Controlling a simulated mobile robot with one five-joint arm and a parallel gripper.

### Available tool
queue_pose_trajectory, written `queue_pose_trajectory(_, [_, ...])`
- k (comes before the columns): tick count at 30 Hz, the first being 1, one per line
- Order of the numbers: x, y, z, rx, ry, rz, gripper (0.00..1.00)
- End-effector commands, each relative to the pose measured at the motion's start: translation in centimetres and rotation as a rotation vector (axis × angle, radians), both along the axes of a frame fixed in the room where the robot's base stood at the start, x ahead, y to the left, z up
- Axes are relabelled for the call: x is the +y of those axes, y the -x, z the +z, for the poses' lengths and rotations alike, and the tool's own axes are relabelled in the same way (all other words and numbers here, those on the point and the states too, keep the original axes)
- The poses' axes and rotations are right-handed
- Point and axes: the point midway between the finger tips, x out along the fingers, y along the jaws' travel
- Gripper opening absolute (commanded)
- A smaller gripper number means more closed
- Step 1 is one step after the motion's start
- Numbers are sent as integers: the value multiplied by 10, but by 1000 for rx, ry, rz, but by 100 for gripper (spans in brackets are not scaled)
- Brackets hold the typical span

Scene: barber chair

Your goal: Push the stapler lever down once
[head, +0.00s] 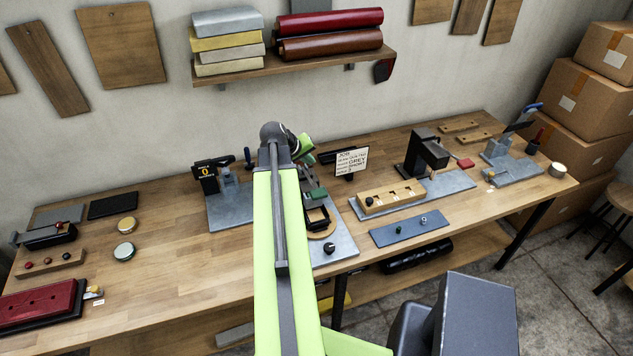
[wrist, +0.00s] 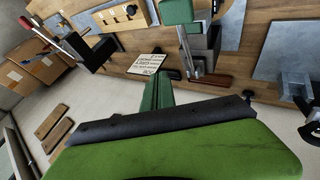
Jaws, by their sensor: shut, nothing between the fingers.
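The stapler appears to be the green-headed machine (head: 316,195) on a grey plate at the middle of the bench, partly hidden behind my arm. Its green top also shows at the upper edge of the wrist view (wrist: 177,12). I cannot make out clearly which part is its lever. My gripper (head: 304,148) is at the arm's far end, above and behind the machine's green top. In the wrist view its green fingers (wrist: 158,92) are together and empty, apart from the machine as far as I can see.
A job card (head: 352,162) stands right of my gripper. A counter device marked 0 (head: 206,172) stands to the left. A dark press (head: 425,150) and a lever tool (head: 497,148) stand to the right. A shelf (head: 300,62) with rolls hangs above.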

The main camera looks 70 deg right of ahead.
Motion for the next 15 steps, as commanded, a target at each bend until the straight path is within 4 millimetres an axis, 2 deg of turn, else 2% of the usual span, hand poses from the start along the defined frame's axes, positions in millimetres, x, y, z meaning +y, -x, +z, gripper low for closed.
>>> queue_pose_trajectory(4, [-8,13,5,6,12,-14,0])
queue_pose_trajectory(15, [-7,12,1,5,11,-12,0])
